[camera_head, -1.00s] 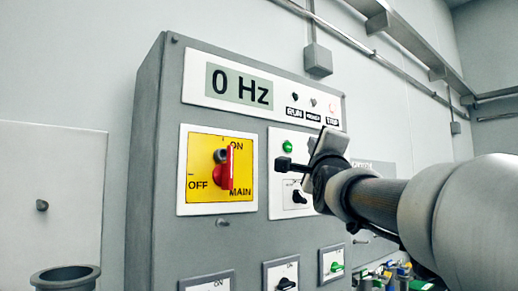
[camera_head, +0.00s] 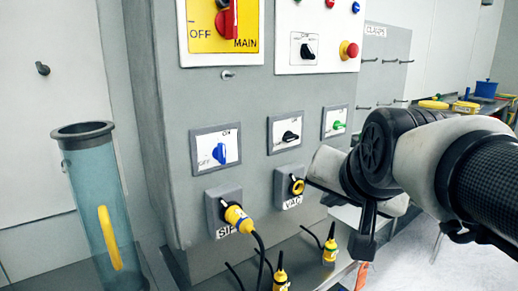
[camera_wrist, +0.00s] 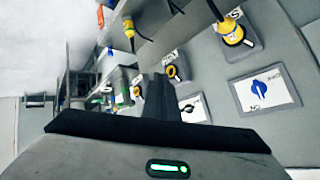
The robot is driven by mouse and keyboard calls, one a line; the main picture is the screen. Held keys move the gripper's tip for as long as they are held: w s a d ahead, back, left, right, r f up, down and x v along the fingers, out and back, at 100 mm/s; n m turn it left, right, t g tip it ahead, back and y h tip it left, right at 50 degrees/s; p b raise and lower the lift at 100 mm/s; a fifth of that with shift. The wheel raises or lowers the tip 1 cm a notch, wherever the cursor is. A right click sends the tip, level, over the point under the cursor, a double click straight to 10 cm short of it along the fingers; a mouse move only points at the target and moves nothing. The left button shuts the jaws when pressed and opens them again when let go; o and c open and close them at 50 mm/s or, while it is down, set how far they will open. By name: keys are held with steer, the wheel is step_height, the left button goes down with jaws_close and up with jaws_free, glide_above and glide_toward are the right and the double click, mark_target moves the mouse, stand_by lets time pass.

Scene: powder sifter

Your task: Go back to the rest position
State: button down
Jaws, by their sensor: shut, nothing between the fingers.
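My gripper (camera_head: 362,246) hangs fingers down in front of the lower right of the grey control cabinet (camera_head: 165,130), clear of the switches and holding nothing. Its closed dark fingers also show in the wrist view (camera_wrist: 155,88). The red main switch handle (camera_head: 228,20) on its yellow plate is upright. Below it are a blue switch (camera_head: 219,153), a black switch (camera_head: 290,136) and a green switch (camera_head: 338,125). My forearm comes in from the right and hides part of the cabinet's right side.
A yellow plug (camera_head: 236,217) sits in the left socket; the VAC socket (camera_head: 294,186) looks empty. A clear cylinder (camera_head: 95,205) with a yellow handle stands left. A red stop button (camera_head: 349,49) is above my wrist. A bench is at right.

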steer(key=s+d+f+n+g+p, duration=0.15)
steer(key=s+f+n+g, duration=0.35)
steer(key=s+f, duration=0.6)
step_height(320, 180, up, 15)
steer(key=s+p, duration=0.1)
steer(key=p, duration=1.2)
steer(key=shift+s+f+t, duration=0.15)
steer(key=shift+f+t, duration=0.05)
steer(key=shift+t, duration=0.1)
steer(key=shift+a, duration=0.1)
stand_by(0.7)
